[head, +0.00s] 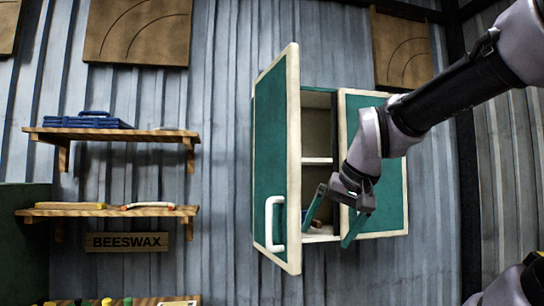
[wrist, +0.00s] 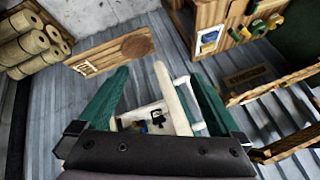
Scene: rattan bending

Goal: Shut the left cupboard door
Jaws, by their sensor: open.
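The left cupboard door (head: 270,155), green with a cream frame and a white handle (head: 274,224), stands swung open on the left of the cupboard. The right cupboard door (head: 395,185) looks shut and is partly hidden by my arm. My gripper (head: 327,237) is open, its green fingers pointing down before the cupboard's open left side, right of the open door. In the wrist view my gripper (wrist: 160,72) shows two spread fingers. The door's cream edge (wrist: 172,98) and white handle (wrist: 189,102) show between them; contact cannot be told.
The cupboard interior (head: 316,135) has a shelf and small items low inside. The wall between shelves and door is clear.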

